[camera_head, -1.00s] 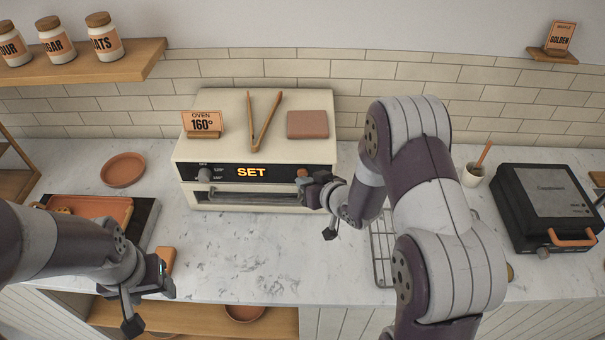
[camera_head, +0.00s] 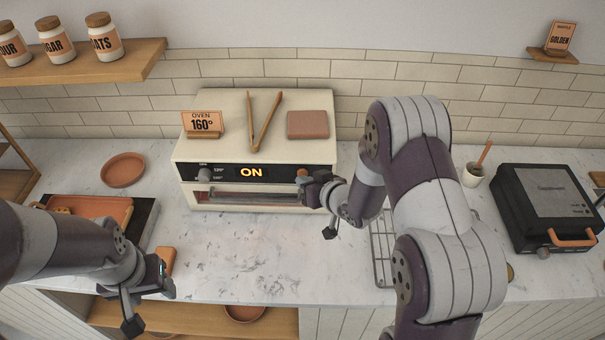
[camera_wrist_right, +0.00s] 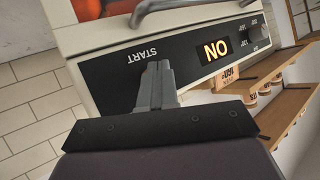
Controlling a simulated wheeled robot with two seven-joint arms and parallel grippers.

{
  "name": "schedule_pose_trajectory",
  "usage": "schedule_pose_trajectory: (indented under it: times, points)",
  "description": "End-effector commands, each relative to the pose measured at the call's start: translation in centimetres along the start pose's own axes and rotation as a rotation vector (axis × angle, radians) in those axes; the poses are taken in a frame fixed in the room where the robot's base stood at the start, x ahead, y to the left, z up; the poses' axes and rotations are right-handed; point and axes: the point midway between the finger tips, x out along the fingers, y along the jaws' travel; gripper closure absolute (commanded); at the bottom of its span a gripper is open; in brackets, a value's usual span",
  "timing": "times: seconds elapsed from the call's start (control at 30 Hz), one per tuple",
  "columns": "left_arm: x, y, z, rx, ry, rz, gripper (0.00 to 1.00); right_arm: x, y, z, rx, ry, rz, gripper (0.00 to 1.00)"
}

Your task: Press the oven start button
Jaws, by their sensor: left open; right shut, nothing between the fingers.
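The cream oven (camera_head: 258,118) stands at the back of the counter, and its display (camera_head: 251,173) reads ON. The start button (camera_head: 302,173) is at the right end of the black panel, mostly behind my right gripper (camera_head: 316,186). In the right wrist view my right gripper (camera_wrist_right: 156,68) is shut and empty, its tips at the panel just by the START label (camera_wrist_right: 143,55). The tips cover the button there, so I cannot tell whether they touch it. My left gripper (camera_head: 146,302) is open and empty over the front left of the counter.
Wooden tongs (camera_head: 263,122), a 160° card (camera_head: 203,122) and a brown block (camera_head: 307,124) lie or stand on the oven. A wire rack (camera_head: 381,255) is beside my right arm. A black press (camera_head: 548,208) is at the right. The middle counter is clear.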

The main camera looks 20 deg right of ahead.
Motion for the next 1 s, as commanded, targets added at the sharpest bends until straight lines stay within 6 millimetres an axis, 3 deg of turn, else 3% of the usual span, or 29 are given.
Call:
schedule_pose_trajectory:
  times: [0.53,1.0]
  points:
    - [-0.1,0.0,0.0,0.0,0.0,0.0,0.43,-1.0,-0.7,0.7,0.0,-0.001,-0.001,1.0]
    - [-0.2,0.0,0.0,0.0,0.0,0.0,0.43,-4.0,-3.0,3.0,0.0,-0.002,-0.002,1.0]
